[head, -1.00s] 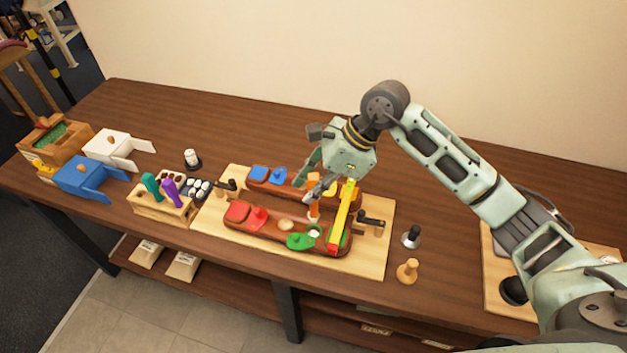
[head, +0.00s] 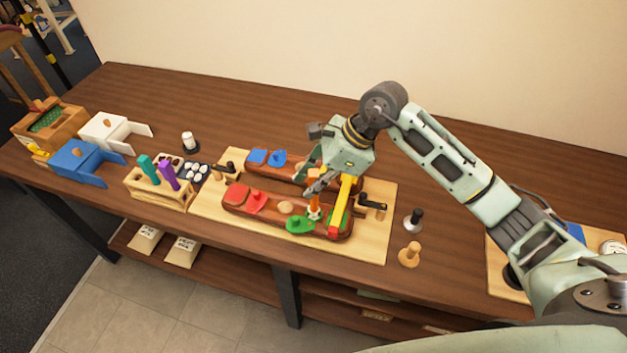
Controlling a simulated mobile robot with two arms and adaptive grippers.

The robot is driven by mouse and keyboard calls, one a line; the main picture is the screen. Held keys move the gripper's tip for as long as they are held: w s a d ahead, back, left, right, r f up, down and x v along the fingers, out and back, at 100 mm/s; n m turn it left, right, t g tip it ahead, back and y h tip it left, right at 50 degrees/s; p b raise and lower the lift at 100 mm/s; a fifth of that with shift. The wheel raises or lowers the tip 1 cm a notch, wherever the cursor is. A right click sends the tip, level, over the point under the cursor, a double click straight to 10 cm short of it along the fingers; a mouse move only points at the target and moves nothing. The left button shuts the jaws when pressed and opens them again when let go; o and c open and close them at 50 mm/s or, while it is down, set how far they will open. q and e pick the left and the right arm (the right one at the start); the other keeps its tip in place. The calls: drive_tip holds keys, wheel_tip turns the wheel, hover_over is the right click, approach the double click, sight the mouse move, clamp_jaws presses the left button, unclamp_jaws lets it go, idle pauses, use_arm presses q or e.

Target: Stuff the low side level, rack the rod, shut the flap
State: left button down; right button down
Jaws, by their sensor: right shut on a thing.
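My right gripper (head: 319,188) is shut on an orange-handled rod (head: 314,202), held upright over the right part of the front brown saddle panel (head: 280,216). The rod's lower end meets a white patch (head: 313,213) beside the green flap (head: 299,226); how deep it goes is unclear. The green flap is swung out toward the front edge. A wooden rack (head: 158,193) at left holds a teal rod (head: 148,168) and a purple rod (head: 168,176). My left gripper is out of view.
A red flap (head: 256,201) and a blue flap (head: 278,158) sit on the panels. A dark tray with white balls (head: 194,171) is beside the rack. Blue (head: 77,158) and white (head: 103,132) boxes stand far left.

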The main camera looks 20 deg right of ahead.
sight(311, 173)
drive_tip(key=shift+f+b, duration=1.7)
drive_tip(key=shift+b, duration=0.1)
idle(0.5)
drive_tip(key=shift+f+b, duration=0.1)
drive_tip(key=shift+b, duration=0.25)
idle(1.2)
drive_tip(key=shift+r+p, duration=0.4)
drive_tip(key=shift+r, duration=0.35)
drive_tip(key=shift+r+p, duration=1.6)
drive_tip(key=shift+r, duration=1.75)
drive_tip(key=shift+f, duration=0.1)
